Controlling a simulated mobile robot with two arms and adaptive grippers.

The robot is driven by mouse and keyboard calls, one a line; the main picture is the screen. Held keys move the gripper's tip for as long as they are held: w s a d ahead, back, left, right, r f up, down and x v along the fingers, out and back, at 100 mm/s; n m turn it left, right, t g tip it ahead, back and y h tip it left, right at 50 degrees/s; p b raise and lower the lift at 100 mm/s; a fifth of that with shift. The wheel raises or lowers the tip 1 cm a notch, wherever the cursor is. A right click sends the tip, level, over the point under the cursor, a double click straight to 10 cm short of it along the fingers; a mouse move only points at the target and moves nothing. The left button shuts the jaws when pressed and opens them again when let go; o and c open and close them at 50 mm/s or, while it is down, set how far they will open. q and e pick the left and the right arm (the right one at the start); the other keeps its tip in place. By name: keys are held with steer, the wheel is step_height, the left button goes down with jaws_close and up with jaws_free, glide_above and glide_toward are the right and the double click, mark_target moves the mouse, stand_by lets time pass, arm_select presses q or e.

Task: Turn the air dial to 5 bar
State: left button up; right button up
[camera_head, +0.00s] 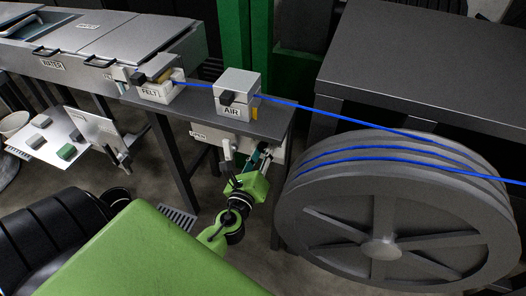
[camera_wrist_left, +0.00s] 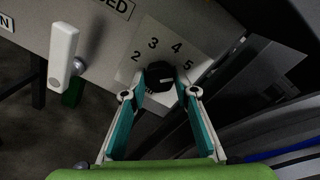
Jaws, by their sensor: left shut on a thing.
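The air dial is a black round knob (camera_wrist_left: 160,76) on a pale plate (camera_wrist_left: 146,48) marked 2, 3, 4 and 5, seen in the left wrist view. A small white mark on the knob faces right, roughly toward the 5; its exact reading is too small to tell. My left gripper (camera_wrist_left: 161,88) is shut on the knob, one teal finger on each side. In the head view, my left gripper (camera_head: 262,158) reaches the panel under the AIR box (camera_head: 235,92), and the dial is hidden there. My right gripper is not in view.
A white lever (camera_wrist_left: 62,50) stands left of the dial. The blue cable (camera_head: 330,115) runs from the FELT box (camera_head: 158,88) past the AIR box to the large grey reel (camera_head: 310,215), close right of my left arm. A table leg (camera_head: 175,160) stands to the left.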

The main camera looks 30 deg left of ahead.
arm_select(q)
steer(key=o, duration=1.1)
steer(key=shift+w+a+r, duration=0.1)
steer(key=shift+r, duration=0.15)
steer(key=shift+f, duration=0.15)
steer(key=shift+s+f, duration=0.1)
steer(key=shift+s, duration=0.15)
steer(key=v, duration=1.1)
steer(key=shift+s, duration=0.2)
